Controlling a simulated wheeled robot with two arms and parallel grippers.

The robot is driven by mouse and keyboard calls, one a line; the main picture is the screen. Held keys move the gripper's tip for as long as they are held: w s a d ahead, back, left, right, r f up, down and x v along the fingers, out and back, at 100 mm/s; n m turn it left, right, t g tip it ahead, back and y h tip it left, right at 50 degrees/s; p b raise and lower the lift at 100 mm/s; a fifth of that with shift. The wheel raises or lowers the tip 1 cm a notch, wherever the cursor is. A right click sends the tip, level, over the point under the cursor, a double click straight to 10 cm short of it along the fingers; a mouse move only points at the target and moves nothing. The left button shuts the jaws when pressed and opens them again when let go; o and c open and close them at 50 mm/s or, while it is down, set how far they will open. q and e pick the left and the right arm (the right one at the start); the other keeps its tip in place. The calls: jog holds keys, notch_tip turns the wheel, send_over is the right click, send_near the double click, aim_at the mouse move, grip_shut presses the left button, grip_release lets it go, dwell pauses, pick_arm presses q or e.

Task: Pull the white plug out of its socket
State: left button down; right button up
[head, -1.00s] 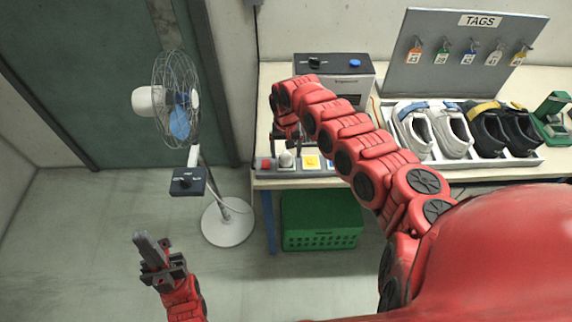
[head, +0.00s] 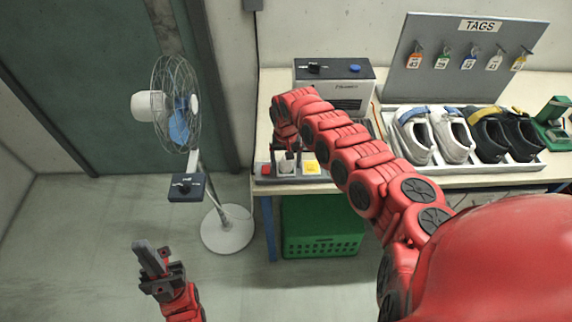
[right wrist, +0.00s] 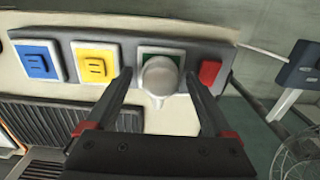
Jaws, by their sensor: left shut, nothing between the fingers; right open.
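The white plug (right wrist: 158,76) sits in the green-framed socket (right wrist: 174,56) of a grey strip, in the right wrist view. My right gripper (right wrist: 158,80) is open, with one finger on each side of the plug and gaps visible between. In the head view the plug (head: 287,165) is at the front edge of the bench, partly hidden by my right gripper (head: 288,156). My left gripper (head: 150,257) is shut and empty, low at the left over the floor, far from the plug.
The strip also holds a red switch (right wrist: 209,73), a yellow socket (right wrist: 97,64) and a blue socket (right wrist: 39,61). A standing fan (head: 176,105) is left of the bench. A shoe tray (head: 455,168) lies at the right, and a green crate (head: 322,244) stands under the bench.

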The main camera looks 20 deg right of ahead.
dwell(0.8)
grip_shut()
dwell(0.4)
jog(key=shift+r+p, duration=0.15)
jog(key=shift+p, duration=0.2)
jog(key=shift+r, duration=0.15)
jog(key=shift+r+p, duration=0.6)
jog(key=shift+p, duration=0.05)
jog(key=shift+r+p, duration=2.1)
jog(key=shift+r, duration=0.05)
